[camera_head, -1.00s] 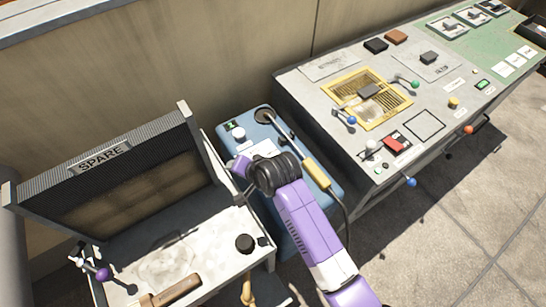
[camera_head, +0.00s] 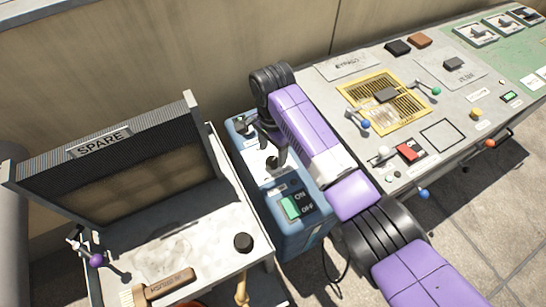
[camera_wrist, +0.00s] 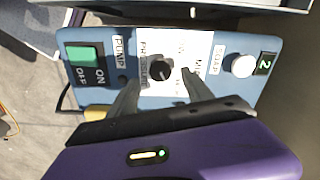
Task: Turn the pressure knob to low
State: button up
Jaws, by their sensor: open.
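The pressure knob (camera_wrist: 161,74) is a small black knob on a white dial plate, with a partly covered label reading PRESSURE, on a blue box (camera_head: 300,242). The box also shows in the wrist view (camera_wrist: 205,92). My gripper (camera_wrist: 161,80) is open, its two dark fingertips on either side of the knob in that view. I cannot tell whether they touch it. The knob's exact setting is not readable.
The box also bears a green ON/OFF pump switch (camera_wrist: 84,60), a white soap knob (camera_wrist: 243,66) and a small display (camera_wrist: 265,63) showing 2. A SPARE bench (camera_head: 205,255) with a brush (camera_head: 160,287) stands left. A grey control console (camera_head: 345,70) stands right.

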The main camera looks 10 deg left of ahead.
aim_at(272, 161)
jog(key=shift+f, duration=2.05)
grip_shut()
